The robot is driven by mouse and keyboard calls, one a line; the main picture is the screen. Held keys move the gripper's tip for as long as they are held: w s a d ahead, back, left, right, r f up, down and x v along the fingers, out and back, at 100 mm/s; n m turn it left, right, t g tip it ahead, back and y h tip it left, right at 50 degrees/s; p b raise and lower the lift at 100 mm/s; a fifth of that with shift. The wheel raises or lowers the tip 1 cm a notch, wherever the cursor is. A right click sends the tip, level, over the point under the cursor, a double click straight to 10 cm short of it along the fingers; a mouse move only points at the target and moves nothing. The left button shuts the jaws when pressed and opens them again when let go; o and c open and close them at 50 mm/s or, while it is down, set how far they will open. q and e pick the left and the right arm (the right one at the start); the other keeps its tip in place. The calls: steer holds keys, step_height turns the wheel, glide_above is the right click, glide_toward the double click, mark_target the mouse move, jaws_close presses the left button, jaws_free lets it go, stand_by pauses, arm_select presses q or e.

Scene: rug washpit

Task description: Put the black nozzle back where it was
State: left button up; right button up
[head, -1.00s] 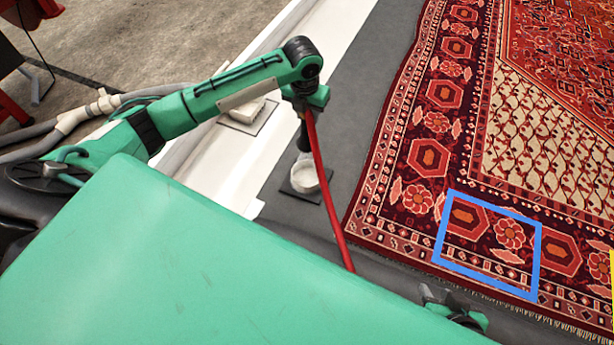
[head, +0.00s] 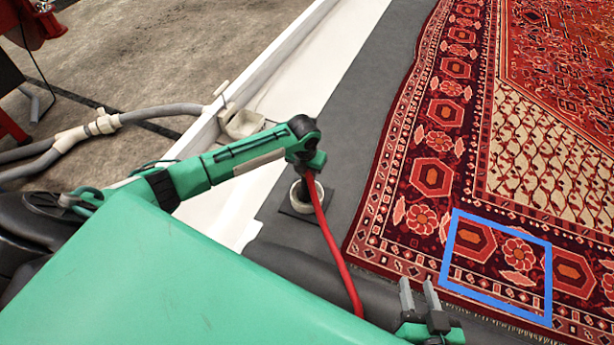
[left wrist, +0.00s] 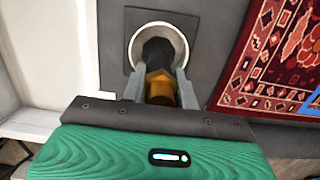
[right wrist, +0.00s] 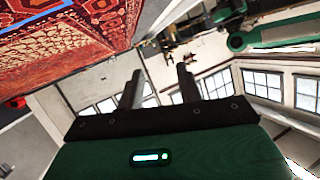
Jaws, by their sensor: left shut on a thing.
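The black nozzle (left wrist: 157,50) with its brass collar (left wrist: 160,88) is between the fingers of my left gripper (left wrist: 161,76), which is shut on it. The nozzle's black end points down over the round white cup (left wrist: 134,44), overlapping its opening. In the head view the cup (head: 318,188) stands on a dark square plate (head: 289,209), with the dark nozzle at its mouth. I cannot tell how deep the nozzle is. A red hose (head: 333,243) runs down from the left wrist. My right gripper (head: 419,288) is open and empty; its fingers also show apart in the right wrist view (right wrist: 157,80).
A patterned red rug (head: 430,140) with a blue square outline (head: 548,270) lies to the right. A white ledge (head: 300,80) holds a small pale box (head: 244,124). A grey hose (head: 165,112) lies at the left. Bare grey floor separates cup and rug.

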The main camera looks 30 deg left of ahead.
arm_select(q)
steer(key=shift+f, duration=1)
arm_select(e)
steer(key=shift+w+a+r+t, duration=0.1)
steer(key=shift+w+r+t, duration=0.2)
steer(key=shift+r+t, duration=0.2)
arm_select(q)
steer(key=o, duration=1)
steer(key=shift+f, duration=0.15)
